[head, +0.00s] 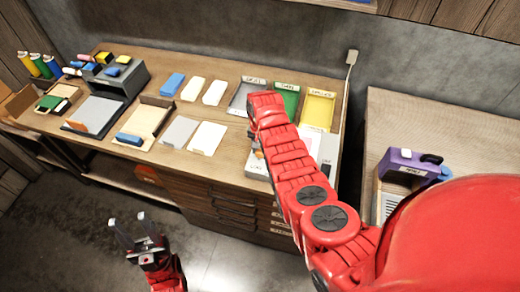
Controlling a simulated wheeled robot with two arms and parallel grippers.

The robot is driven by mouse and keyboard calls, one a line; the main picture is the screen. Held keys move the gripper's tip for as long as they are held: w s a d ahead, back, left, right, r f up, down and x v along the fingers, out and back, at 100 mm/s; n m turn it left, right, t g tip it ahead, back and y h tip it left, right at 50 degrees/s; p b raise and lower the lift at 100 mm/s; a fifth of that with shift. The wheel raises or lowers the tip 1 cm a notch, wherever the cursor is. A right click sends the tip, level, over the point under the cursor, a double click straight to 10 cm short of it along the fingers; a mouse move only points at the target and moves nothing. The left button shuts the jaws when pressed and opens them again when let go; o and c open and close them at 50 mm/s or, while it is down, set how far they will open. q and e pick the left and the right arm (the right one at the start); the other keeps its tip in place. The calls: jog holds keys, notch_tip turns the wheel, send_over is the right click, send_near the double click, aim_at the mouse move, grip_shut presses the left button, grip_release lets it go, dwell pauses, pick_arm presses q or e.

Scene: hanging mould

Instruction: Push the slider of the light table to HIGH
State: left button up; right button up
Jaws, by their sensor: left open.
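A pale box, which looks like the light table (258,166), sits at the front right of the workbench. My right arm crosses over it and hides most of its top. I cannot make out its slider or where the slider stands. A small dark mark shows on its right part. My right gripper (257,151) is mostly hidden by its own arm, at the left side of the light table. I cannot tell whether it touches anything or is open. My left gripper (128,232) is open and empty, low over the floor in front of the workbench.
The workbench (222,172) holds grey, green and yellow trays (318,110) behind the light table. Blue and white blocks (193,89), flat sheets (207,138) and a dark rack (118,75) lie further left. A purple device (399,160) stands on the right-hand table. Floor in front is clear.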

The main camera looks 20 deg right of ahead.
grip_shut()
dwell(1.0)
